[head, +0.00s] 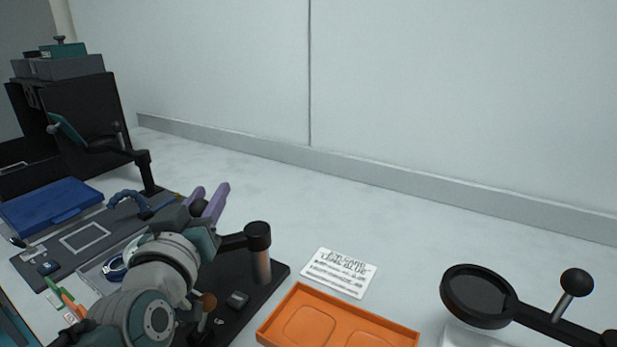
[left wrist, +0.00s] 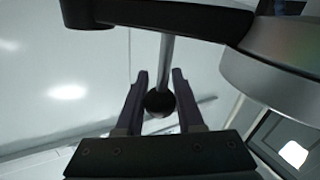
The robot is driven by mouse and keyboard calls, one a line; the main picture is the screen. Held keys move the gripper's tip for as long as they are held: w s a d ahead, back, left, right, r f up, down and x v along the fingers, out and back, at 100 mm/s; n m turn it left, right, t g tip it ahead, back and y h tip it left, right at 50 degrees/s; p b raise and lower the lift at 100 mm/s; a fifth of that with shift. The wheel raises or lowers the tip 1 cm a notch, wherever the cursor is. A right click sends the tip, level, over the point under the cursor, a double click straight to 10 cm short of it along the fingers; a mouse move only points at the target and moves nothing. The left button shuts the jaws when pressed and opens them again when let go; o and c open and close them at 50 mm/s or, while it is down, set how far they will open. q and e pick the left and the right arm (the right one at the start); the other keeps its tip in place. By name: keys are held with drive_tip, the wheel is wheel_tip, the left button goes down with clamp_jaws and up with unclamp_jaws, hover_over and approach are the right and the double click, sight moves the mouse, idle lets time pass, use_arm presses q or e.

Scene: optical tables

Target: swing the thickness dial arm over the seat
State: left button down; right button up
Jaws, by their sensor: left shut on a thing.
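The thickness dial arm (head: 232,242) is a black bar on a post (head: 262,264) at the right of the dark base plate. It runs left from the post behind my left gripper (head: 207,203). In the left wrist view the bar (left wrist: 175,14) crosses the top, with a rod down to a dark ball knob (left wrist: 159,103). A silver round body (left wrist: 285,75), perhaps the dial, shows at right. My left gripper's purple fingers (left wrist: 159,98) are shut on the knob. My left forearm hides much of the plate; I cannot make out the seat. My right gripper is out of view.
An orange tray (head: 338,327) and a white printed card (head: 340,273) lie right of the post. A black magnifier on an arm (head: 478,296) is at far right. A blue case (head: 50,206) and a second black arm on a post (head: 148,172) stand left.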

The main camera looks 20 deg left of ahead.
use_arm(q)
drive_tip(key=c, duration=0.5)
unclamp_jaws()
drive_tip(key=shift+c, duration=0.2)
drive_tip(key=p+v, duration=0.1)
drive_tip(key=v, duration=0.9)
wheel_tip(320, 180, up, 5)
drive_tip(key=p, duration=0.5)
drive_tip(key=shift+p, duration=0.3)
